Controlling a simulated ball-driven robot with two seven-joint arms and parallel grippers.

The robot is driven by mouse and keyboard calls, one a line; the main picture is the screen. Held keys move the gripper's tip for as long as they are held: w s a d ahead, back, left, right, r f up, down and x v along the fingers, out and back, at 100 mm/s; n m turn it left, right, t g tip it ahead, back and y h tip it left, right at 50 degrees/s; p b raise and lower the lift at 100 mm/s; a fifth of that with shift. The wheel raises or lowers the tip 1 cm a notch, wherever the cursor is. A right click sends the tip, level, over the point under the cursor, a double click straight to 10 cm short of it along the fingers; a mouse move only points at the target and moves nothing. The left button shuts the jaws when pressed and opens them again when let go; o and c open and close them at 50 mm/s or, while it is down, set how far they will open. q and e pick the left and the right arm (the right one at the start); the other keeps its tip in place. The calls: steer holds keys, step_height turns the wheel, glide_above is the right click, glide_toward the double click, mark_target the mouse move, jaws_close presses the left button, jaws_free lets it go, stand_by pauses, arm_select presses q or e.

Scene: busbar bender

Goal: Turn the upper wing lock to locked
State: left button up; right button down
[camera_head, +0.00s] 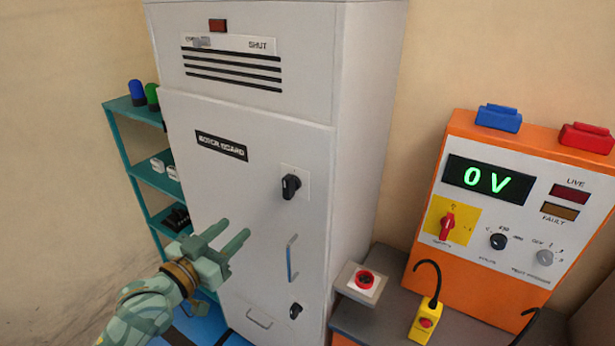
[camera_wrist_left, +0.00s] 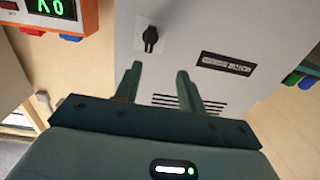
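The upper wing lock (camera_head: 291,187) is a black wing knob on a pale square plate on the grey cabinet door (camera_head: 235,215). Its wing looks close to upright, slightly tilted. It also shows in the left wrist view (camera_wrist_left: 150,38), beyond the fingertips. A lower wing lock (camera_head: 296,310) sits near the door's bottom. My left gripper (camera_head: 238,230) is open and empty, left of and below the upper lock in the head view, apart from it. In the left wrist view its two fingers (camera_wrist_left: 160,70) stand apart with nothing between them. My right gripper is out of view.
A door handle (camera_head: 291,258) stands between the two locks. An orange meter unit (camera_head: 520,200) reading 0 V stands at right, beside a red push button box (camera_head: 362,283) and a yellow device (camera_head: 427,322). A teal shelf (camera_head: 150,175) stands left of the cabinet.

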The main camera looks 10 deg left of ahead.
arm_select(q)
steer(key=d+r+h, duration=0.1)
glide_toward(285, 188)
steer(key=p+x, duration=0.1)
steer(key=x, duration=0.8)
steer(key=shift+d, duration=0.1)
steer(key=shift+w, duration=0.35)
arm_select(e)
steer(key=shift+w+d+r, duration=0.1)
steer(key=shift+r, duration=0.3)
arm_select(q)
steer(key=c, duration=0.8)
jaws_close()
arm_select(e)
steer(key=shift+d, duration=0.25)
